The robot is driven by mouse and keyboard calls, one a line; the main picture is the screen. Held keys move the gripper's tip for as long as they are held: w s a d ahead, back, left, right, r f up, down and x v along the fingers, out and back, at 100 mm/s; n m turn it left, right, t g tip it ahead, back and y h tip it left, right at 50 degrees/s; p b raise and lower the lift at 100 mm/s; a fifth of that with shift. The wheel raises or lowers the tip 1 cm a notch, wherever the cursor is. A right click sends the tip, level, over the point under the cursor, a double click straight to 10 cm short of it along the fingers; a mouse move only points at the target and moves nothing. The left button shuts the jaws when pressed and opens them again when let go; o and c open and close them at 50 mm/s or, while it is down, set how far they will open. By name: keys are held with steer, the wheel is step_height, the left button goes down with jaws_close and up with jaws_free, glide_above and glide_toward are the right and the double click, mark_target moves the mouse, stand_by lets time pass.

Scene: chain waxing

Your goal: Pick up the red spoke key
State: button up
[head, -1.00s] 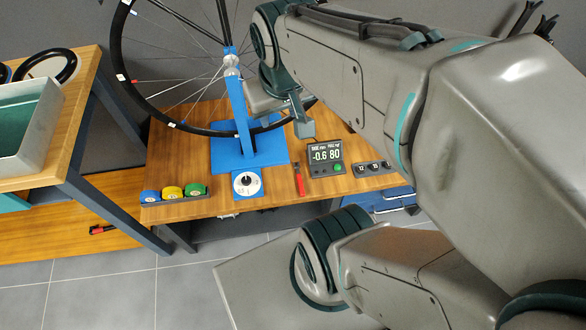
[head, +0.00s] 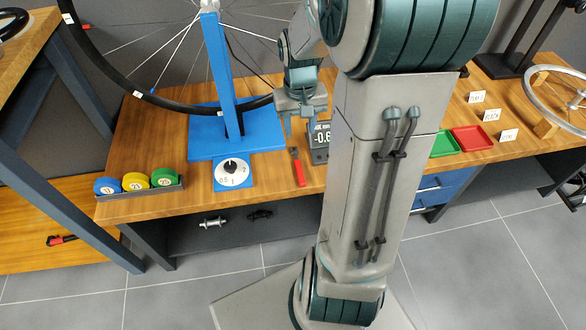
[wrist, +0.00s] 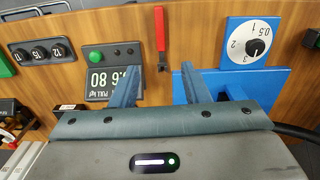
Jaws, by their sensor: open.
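A slim red-handled tool with a dark end (head: 299,172) lies on the wooden bench, between the white dial and the digital readout; it also shows in the wrist view (wrist: 160,30). It may be the red spoke key, but its details are too small to be sure. My gripper (head: 300,124) is open and empty, over the bench just behind the tool. In the wrist view my gripper's two fingers (wrist: 160,80) stand apart, with the tool's dark end seen between and beyond their tips. A smaller red and black item (head: 62,240) lies on the low wooden shelf at left.
A blue truing stand (head: 222,90) with a wheel rises left of my gripper. A dial (head: 233,173) and readout (wrist: 108,82) flank the tool. A holder with blue, yellow and green round pieces (head: 137,183) stands at the front left. Green and red trays (head: 472,138) lie right.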

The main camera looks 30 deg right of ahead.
step_height(320, 180, down, 3)
steer(key=b, duration=0.4)
glide_above(299, 168)
steer(key=f, duration=0.8)
steer(key=shift+s+d+f, duration=0.15)
steer(key=shift+d+f, duration=0.05)
steer(key=shift+f, duration=0.1)
steer(key=f+b, duration=0.1)
steer(key=f, duration=0.1)
steer(key=f+b, duration=0.1)
steer(key=f, duration=0.2)
steer(key=shift+w+a+f, duration=0.15)
steer(key=shift+w, duration=0.05)
jaws_close()
